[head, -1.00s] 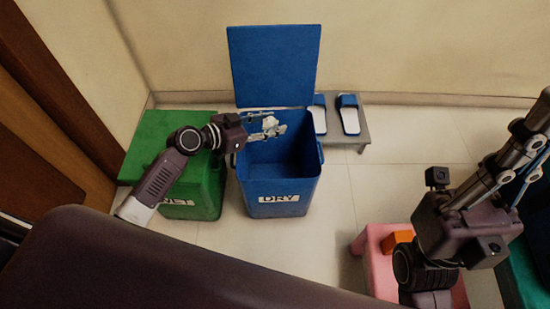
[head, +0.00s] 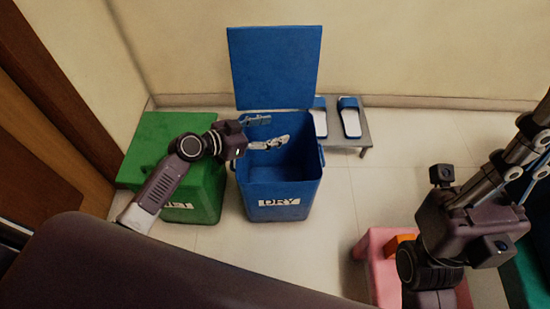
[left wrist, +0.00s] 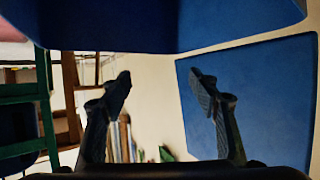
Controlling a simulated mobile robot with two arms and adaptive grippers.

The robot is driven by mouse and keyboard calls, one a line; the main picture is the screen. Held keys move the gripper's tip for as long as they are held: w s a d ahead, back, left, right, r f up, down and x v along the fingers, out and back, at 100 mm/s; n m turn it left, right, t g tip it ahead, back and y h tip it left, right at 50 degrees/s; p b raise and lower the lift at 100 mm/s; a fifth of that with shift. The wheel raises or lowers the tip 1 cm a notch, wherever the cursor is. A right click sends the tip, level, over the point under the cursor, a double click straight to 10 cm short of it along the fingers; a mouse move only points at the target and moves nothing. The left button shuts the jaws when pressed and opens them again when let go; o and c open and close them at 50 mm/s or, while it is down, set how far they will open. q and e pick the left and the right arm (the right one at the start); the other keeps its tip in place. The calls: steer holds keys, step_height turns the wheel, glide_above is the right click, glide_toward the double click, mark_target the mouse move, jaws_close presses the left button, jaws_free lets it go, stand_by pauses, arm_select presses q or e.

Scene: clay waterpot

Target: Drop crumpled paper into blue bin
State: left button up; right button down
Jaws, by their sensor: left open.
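The blue bin (head: 280,188), labelled DRY, stands open with its lid (head: 275,68) upright against the wall. My left gripper (head: 279,131) is over the back left part of the bin's mouth, its fingers apart and empty. The left wrist view also shows the open fingers (left wrist: 160,82) with nothing between them and blue panels beyond. I do not see the crumpled paper in any current view; part of the bin's inside is hidden. My right gripper (head: 522,165) points up at the right edge; its fingertips are cut off by the frame.
A closed green bin (head: 160,140) stands left of the blue bin. Blue and white slippers (head: 349,120) rest on a low grey stand (head: 366,138) to the right. A pink stool (head: 372,262) holds an orange block (head: 398,243). The tiled floor between is clear.

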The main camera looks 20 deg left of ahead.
arm_select(q)
steer(key=v, duration=1.2)
